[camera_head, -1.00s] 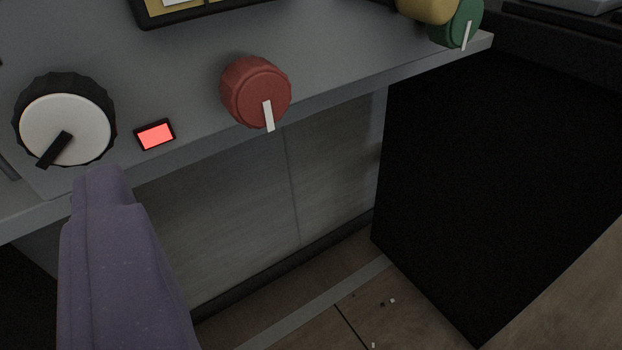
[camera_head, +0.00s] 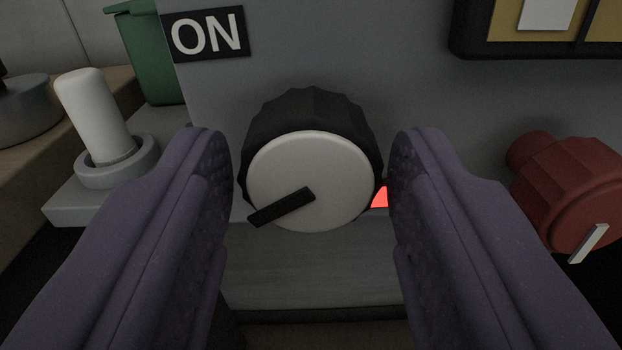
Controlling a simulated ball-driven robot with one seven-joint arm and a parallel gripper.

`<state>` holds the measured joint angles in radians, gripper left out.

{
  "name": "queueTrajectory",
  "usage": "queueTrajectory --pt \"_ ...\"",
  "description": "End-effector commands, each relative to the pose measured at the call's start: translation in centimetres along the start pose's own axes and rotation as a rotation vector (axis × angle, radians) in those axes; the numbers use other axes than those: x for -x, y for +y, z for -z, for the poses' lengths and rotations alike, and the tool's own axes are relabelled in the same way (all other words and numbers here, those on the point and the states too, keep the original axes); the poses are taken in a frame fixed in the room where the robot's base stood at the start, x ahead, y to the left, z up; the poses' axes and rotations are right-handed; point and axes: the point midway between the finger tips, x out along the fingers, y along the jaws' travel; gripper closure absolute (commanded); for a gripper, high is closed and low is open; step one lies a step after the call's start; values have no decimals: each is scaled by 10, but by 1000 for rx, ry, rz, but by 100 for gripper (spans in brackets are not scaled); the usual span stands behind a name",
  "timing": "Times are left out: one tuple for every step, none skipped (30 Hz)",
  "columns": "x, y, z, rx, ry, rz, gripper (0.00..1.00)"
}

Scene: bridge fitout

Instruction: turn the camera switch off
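The switch is a round knob (camera_head: 335,165) with a black ridged rim and a white face, on a grey panel. Its black pointer bar points to the lower left. A white-on-black "ON" label (camera_head: 207,35) is on the panel, up and left of the knob. A lit red indicator (camera_head: 379,198) shows partly, just right of the knob, behind my right finger. My gripper (camera_head: 312,180) is open, with one purple finger on each side of the knob. Gaps show between both fingers and the knob, and I see no contact.
A red knob (camera_head: 570,190) with a white pointer is on the right, close to my right finger. A white cylinder (camera_head: 97,115) on a round base stands at left, near a green container (camera_head: 150,55). A dark-framed yellow panel (camera_head: 560,25) is at upper right.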

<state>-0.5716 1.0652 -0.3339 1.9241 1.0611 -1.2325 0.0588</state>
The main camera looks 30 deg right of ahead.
Motion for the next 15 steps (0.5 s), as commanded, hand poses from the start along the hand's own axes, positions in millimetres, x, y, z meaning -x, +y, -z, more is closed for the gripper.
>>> queueTrajectory --pt "0 0 0 0 0 0 64" --pt "0 0 0 0 0 0 70" --pt "0 0 0 0 0 0 80" --pt "0 0 0 0 0 0 86" --pt "0 0 0 0 0 0 92" --pt "0 0 0 0 -1 0 92" --pt "0 0 0 0 -1 0 92" --pt "0 0 0 1 -1 0 92" --pt "0 0 0 4 -1 0 92" --pt "0 0 0 7 -1 0 92" --pt "0 0 0 11 -1 0 92" --pt "0 0 0 19 -1 1 92" --pt "0 0 0 26 -1 1 92" --pt "0 0 0 35 -1 1 92" --pt "0 0 0 50 -1 1 92"
